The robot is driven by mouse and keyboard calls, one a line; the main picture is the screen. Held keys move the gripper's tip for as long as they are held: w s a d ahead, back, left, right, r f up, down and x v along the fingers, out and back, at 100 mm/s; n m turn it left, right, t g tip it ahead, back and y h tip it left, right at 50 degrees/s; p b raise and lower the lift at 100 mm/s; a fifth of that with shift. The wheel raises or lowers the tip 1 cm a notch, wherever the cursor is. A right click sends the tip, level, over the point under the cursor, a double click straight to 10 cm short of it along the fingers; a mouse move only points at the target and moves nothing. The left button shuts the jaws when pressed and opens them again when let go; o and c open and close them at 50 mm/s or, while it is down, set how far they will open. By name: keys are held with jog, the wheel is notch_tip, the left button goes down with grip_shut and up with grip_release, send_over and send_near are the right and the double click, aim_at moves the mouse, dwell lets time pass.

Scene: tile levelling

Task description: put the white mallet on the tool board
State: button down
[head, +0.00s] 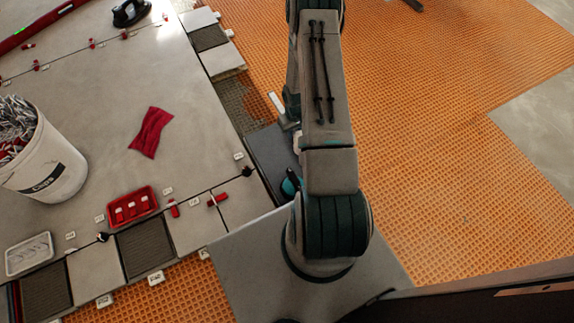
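A dark grey flat board (262,150), which looks like the tool board, lies at the edge of the tiled area, partly hidden by my arm. A pale tool with a narrow handle (277,104) shows at its far end, left of my arm. A small whitish piece (297,143) peeks out beside the arm; it may be part of the white mallet, but I cannot tell. A teal and black tool (291,184) lies at the near end, partly covered. My gripper is not visible; my arm hides that area.
A white bucket of clips (48,178) stands at left, near a red cloth (151,132) and a red tray (132,206). A pale tray (29,254) is at lower left. A black suction-cup-like tool (130,12) is at the top. Orange matting (450,170) at right is clear.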

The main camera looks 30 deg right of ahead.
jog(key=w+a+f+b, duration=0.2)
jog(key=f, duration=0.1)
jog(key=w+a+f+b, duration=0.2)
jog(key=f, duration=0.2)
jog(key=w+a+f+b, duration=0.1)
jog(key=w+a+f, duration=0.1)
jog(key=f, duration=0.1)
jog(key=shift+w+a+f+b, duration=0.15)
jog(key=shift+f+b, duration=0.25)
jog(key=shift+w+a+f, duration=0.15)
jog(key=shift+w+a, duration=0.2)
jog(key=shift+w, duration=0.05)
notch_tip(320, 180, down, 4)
jog(key=b, duration=0.2)
jog(key=shift+b, duration=0.35)
